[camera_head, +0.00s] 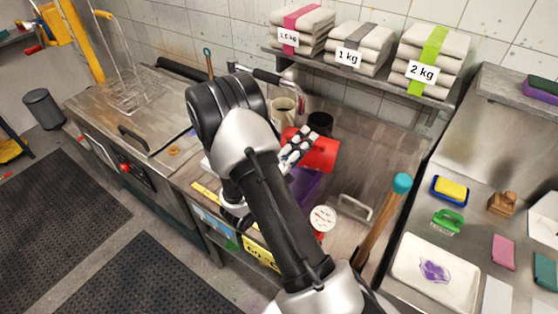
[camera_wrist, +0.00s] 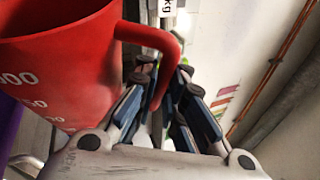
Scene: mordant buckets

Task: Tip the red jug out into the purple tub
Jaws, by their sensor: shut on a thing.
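The red jug (camera_head: 322,154) is held up over the metal bench, just right of my gripper (camera_head: 302,143) in the head view. It looks tilted there. In the wrist view the jug (camera_wrist: 70,75) fills the left side, with white measuring marks on its wall. My gripper (camera_wrist: 160,105) is shut on its handle. How much the jug holds cannot be seen. The purple tub (camera_head: 308,184) stands below the jug, mostly hidden by my arm and the jug. A purple strip shows at the left edge of the wrist view.
A cream jug (camera_head: 287,106) and a black mug (camera_head: 321,122) stand behind the red jug. A round white-topped container (camera_head: 323,218) and a teal-tipped wooden handle (camera_head: 384,220) are in front and right. A wall shelf (camera_head: 375,78) with labelled bags is above.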

